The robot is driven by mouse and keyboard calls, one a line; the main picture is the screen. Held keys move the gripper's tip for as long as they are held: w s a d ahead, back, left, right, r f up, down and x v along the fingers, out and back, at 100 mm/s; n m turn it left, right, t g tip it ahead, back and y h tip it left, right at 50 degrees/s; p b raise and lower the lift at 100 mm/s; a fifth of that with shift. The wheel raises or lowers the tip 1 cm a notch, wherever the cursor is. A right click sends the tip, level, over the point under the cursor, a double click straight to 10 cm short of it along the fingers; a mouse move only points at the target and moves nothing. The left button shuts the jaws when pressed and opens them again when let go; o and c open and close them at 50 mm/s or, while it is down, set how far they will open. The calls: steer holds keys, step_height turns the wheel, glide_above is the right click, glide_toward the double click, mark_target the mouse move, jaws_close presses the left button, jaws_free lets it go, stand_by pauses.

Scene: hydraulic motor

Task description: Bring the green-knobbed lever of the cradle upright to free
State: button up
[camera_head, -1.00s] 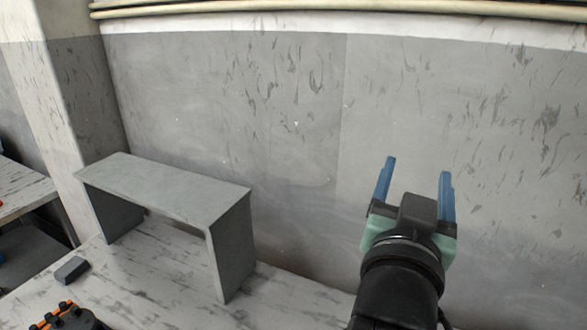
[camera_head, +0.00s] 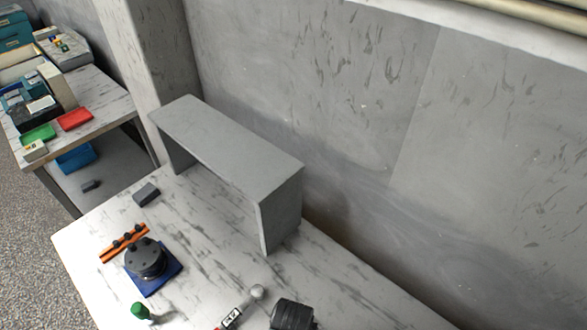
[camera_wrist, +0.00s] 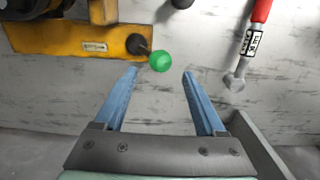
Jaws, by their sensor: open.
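In the wrist view, the green knob (camera_wrist: 160,60) sits on a short dark lever stem at the edge of the yellow cradle (camera_wrist: 70,38). The lever leans out from the cradle toward the right. My gripper (camera_wrist: 160,73) is open, with two blue fingers and nothing between them. In the picture the knob appears just beyond the gap between the fingertips, nearer the left one; I see no contact. The cradle is cut off at the top left. In the head view the gripper is not visible. A green-topped item (camera_head: 139,310) shows there; I cannot tell whether it is the same knob.
A red-handled tool (camera_wrist: 248,45) lies right of the knob. A grey shelf (camera_head: 230,140) stands against the wall. A round black part (camera_head: 146,257) on a blue plate and an orange rack (camera_head: 112,252) are on the left. A dark block (camera_head: 292,315) shows at the bottom edge.

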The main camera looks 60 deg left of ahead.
step_height(320, 180, down, 6)
steer(key=b, duration=0.5)
steer(key=shift+w+r, duration=0.1)
steer(key=shift+r, duration=0.15)
steer(key=shift+f+b, duration=1.15)
steer(key=shift+f, duration=0.45)
steer(key=c, duration=0.7)
steer(key=shift+a, duration=0.1)
steer(key=shift+r, duration=0.1)
steer(key=shift+w+d+r+p, duration=0.2)
steer(key=shift+d+r+p, duration=0.25)
steer(key=shift+p, duration=0.3)
steer(key=shift+c, duration=0.5)
steer(key=shift+d+f, duration=0.15)
steer(key=shift+d, duration=0.15)
